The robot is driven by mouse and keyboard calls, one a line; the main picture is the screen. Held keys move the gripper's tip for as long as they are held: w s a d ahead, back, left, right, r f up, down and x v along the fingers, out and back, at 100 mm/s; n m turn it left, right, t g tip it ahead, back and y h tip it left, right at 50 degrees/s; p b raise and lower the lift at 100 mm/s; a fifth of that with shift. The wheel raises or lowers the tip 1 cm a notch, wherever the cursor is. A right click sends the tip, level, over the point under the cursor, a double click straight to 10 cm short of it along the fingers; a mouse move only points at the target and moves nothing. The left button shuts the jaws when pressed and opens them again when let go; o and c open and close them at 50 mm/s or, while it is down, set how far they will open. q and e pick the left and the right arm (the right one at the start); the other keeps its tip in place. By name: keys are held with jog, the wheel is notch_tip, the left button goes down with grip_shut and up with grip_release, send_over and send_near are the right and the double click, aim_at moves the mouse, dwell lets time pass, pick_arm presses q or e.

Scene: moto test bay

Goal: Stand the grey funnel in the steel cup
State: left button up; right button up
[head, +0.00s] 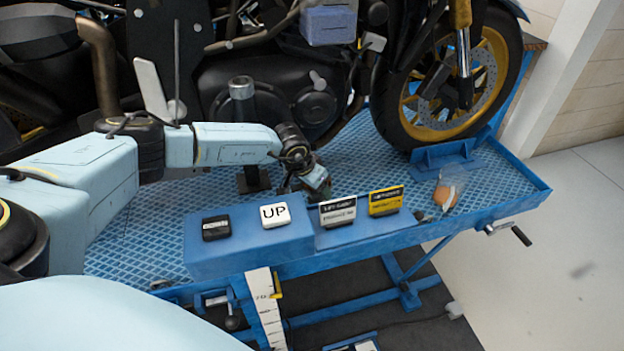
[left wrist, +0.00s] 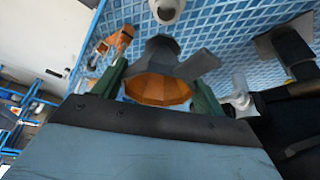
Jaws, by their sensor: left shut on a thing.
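My left gripper (head: 316,180) is low over the blue work surface in the head view. In the left wrist view its two green fingers (left wrist: 160,92) are shut on a funnel-like thing, which I take for the grey funnel (left wrist: 165,50). Its grey part points away from the camera, with a flat grey tab to the right, and an orange-brown many-sided face lies towards the camera. A small pale round thing with a dark middle, perhaps the steel cup (left wrist: 168,9), is at the top edge, apart from the funnel. My right gripper is out of view.
A motorcycle (head: 290,95) stands behind on the ribbed blue lift table (head: 495,180). A dark post (head: 242,125) rises left of my gripper. Control buttons (head: 275,214) and two small signs (head: 338,210) line the front edge.

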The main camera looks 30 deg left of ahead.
aim_at(313, 201)
pick_arm(q)
jog(key=shift+f+b, duration=1.9)
jog(key=shift+f, duration=0.95)
jog(key=shift+f+b, duration=0.25)
jog(key=shift+b, duration=0.15)
jog(key=shift+b, duration=0.35)
jog(key=shift+f, duration=0.15)
jog(key=shift+f+b, duration=0.7)
jog(key=shift+b, duration=0.25)
jog(key=shift+f, duration=0.25)
jog(key=shift+f+b, duration=0.55)
jog(key=shift+b, duration=0.35)
jog(key=shift+f+b, duration=0.2)
jog(key=shift+b, duration=0.15)
